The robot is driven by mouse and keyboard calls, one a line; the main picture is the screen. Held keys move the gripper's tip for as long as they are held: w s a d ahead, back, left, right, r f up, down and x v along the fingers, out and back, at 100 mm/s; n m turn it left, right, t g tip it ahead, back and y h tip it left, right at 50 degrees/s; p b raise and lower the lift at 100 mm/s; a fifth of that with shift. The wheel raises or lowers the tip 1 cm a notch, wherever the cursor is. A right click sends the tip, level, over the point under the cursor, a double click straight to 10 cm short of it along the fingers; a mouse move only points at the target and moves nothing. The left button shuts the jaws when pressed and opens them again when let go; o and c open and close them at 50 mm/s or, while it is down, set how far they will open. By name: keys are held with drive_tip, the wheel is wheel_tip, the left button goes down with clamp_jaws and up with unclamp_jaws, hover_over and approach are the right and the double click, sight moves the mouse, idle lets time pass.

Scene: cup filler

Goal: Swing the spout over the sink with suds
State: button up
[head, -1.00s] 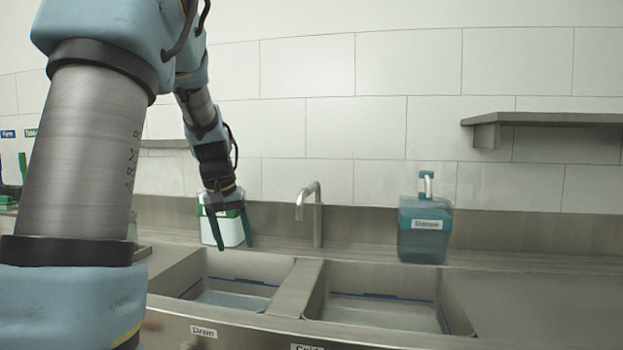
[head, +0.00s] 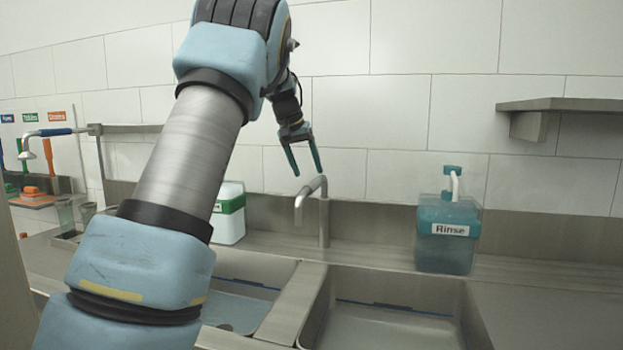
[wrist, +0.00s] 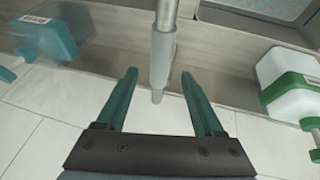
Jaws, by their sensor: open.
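The grey metal spout (head: 312,188) curves from the top of its upright post (head: 324,222) behind the sinks. Its end points forward and slightly left, near the line of the divider (head: 293,305). The left sink (head: 240,310) is partly hidden by my arm; the right sink (head: 385,325) is cut off by the frame. I cannot make out suds in either. My gripper (head: 306,173) is open and empty, pointing down just above the spout. In the wrist view the spout (wrist: 163,45) appears between the spread fingers (wrist: 158,74); no contact shows.
A teal "Rinse" dispenser (head: 448,235) stands right of the post. A white container with a green lid (head: 229,218) stands left, partly behind my arm. A wall shelf (head: 560,105) is at upper right. Another tap (head: 45,134) and coloured items are far left.

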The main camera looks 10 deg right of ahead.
drive_tip(key=shift+p+x, duration=0.45)
drive_tip(key=shift+x, duration=2)
clamp_jaws()
